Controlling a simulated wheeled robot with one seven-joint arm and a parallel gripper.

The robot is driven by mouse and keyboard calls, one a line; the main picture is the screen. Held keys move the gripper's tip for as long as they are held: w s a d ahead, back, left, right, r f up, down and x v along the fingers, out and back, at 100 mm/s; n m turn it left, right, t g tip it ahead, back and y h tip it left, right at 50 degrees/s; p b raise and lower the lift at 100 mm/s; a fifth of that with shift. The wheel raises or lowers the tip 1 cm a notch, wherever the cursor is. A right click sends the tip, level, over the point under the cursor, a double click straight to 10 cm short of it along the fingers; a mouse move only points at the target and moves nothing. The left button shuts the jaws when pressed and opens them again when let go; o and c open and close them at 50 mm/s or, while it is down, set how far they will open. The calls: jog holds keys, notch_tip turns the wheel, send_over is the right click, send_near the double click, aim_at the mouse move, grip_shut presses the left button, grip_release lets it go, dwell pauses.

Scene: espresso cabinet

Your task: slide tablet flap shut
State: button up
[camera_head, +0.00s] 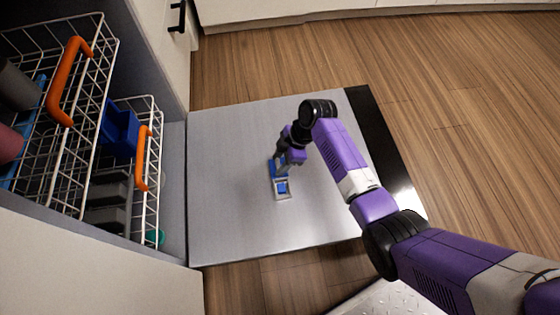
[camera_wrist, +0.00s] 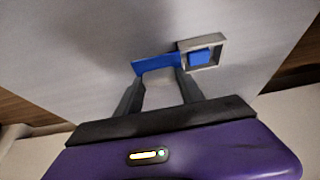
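The tablet compartment (camera_head: 288,196) is a small grey frame on the lowered metal door, with a blue square inside it. In the wrist view the frame (camera_wrist: 219,46) is right of my fingertips and the blue square (camera_wrist: 201,57) shows uncovered. The blue flap (camera_wrist: 153,65) extends to the left of the frame, clear of its opening. My gripper (camera_wrist: 160,78) is open, its fingers spread along the flap's near edge. I cannot tell whether they touch it. In the head view my gripper (camera_head: 281,168) is low over the door and hides part of the flap.
The lowered door (camera_head: 225,215) is otherwise bare, with a black strip (camera_head: 378,130) along its right edge. At left, wire racks with orange handles (camera_head: 68,82) stick out from the cabinet. Wooden floor (camera_head: 450,70) is free to the right.

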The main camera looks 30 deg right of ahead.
grip_shut()
jog(key=s+p, duration=0.2)
jog(key=s+a+p, duration=0.1)
jog(key=s+p, duration=0.1)
jog(key=s+a+p, duration=0.1)
jog(key=s+p, duration=0.1)
jog(key=shift+s+a+r, duration=0.1)
jog(key=shift+s+r, duration=0.05)
jog(key=shift+s, duration=0.15)
jog(key=shift+s+f+p, duration=0.2)
jog(key=shift+s+p, duration=0.1)
jog(key=shift+p, duration=0.05)
jog(key=shift+a, duration=0.1)
jog(key=o, duration=0.6)
grip_release()
jog(key=shift+o, duration=0.2)
jog(key=shift+r, duration=0.2)
jog(key=w+p+v, duration=0.1)
jog(key=p+v, duration=0.3)
jog(key=v, duration=0.3)
jog(key=shift+s+r, duration=0.2)
jog(key=shift+s, duration=0.35)
